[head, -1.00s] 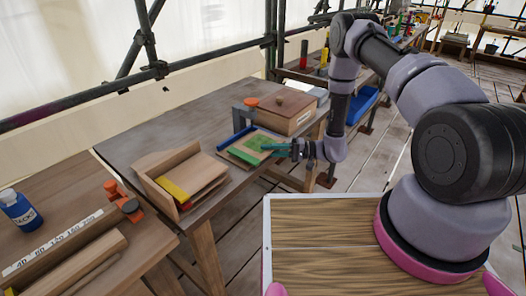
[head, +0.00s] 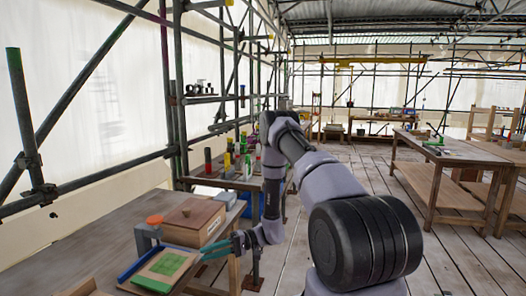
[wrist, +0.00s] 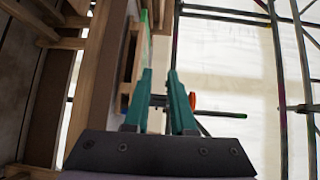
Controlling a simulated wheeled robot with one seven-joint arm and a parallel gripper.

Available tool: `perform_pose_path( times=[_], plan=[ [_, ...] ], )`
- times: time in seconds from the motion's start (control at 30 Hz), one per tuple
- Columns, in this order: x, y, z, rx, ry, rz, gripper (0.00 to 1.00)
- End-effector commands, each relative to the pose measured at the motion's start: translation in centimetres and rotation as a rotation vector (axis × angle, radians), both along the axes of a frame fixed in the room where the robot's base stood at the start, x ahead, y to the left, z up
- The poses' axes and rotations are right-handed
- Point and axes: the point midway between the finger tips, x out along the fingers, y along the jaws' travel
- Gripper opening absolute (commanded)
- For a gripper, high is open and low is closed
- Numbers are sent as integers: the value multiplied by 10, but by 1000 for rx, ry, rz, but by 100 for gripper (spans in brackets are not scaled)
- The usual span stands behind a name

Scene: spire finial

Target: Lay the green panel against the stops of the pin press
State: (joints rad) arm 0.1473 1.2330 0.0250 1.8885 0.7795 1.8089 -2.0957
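The picture is too small to tell whether the panel touches the stops. My gripper (head: 208,251) is at the panel's right side, its teal fingers pointing left toward it. In the wrist view the two fingers (wrist: 160,85) stand apart with nothing visible between them. A grey bracket with an orange knob (head: 155,219) stands behind the press.
A shelf table with coloured bottles (head: 229,160) is farther back. Another workbench (head: 447,155) stands at right, with open plank floor between.

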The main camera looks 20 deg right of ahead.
Motion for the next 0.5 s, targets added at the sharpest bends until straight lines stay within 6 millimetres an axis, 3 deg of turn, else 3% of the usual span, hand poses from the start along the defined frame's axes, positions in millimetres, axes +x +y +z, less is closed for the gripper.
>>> perform_pose_path(
  times=[0.03,0.2,0.5],
  plan=[
    [4,-1,26,-33,-9,35,23],
    [-3,-6,101,-191,11,146,23],
    [-38,-25,214,-537,14,202,23]
  ],
)
